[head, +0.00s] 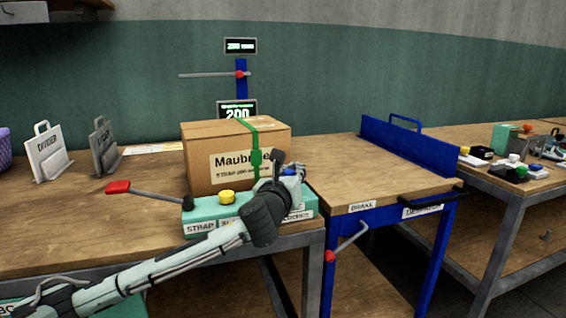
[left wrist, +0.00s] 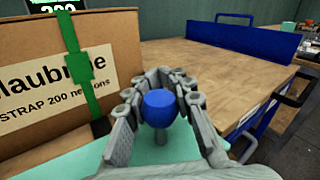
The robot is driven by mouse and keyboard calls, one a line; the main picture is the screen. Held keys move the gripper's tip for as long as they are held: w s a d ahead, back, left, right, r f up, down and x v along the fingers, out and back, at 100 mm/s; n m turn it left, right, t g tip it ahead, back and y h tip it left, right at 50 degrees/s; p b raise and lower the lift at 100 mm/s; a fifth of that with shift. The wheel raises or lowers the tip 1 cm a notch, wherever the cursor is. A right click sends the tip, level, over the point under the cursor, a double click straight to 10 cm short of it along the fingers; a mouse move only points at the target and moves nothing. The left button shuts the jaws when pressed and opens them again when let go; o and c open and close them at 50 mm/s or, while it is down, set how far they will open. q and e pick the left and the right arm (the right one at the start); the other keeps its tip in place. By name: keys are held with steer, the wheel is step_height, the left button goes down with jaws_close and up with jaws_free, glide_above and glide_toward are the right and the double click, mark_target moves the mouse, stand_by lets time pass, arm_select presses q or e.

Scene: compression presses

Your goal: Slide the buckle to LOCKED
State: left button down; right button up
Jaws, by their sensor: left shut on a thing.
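The cardboard box (head: 225,172) stands on the wooden bench with a green strap around it. A green buckle-like block (head: 256,157) sits on the strap at the box's front; it also shows in the left wrist view (left wrist: 82,66). My left gripper (head: 286,172) is at the right end of the teal base (head: 212,212), just right of the box. In the left wrist view its fingers are shut around a blue ball knob (left wrist: 159,107) on a short grey stem. My right gripper is not in view.
A red-handled lever (head: 118,187) and a yellow knob (head: 227,197) are at the base's left. Grey and white dividers (head: 48,152) stand further left. A blue-framed table (head: 385,175) stands right of the bench, with a red-ended crank (head: 345,243) in front.

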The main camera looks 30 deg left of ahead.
arm_select(q)
steer(key=shift+d+r, duration=0.1)
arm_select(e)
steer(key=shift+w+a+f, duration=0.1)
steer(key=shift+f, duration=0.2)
arm_select(q)
steer(key=c, duration=1.3)
jaws_free()
steer(key=shift+w+d, duration=0.1)
steer(key=shift+w, duration=0.1)
steer(key=shift+s, duration=0.15)
steer(key=v, duration=1.1)
steer(key=shift+s, duration=0.4)
steer(key=shift+d, duration=0.1)
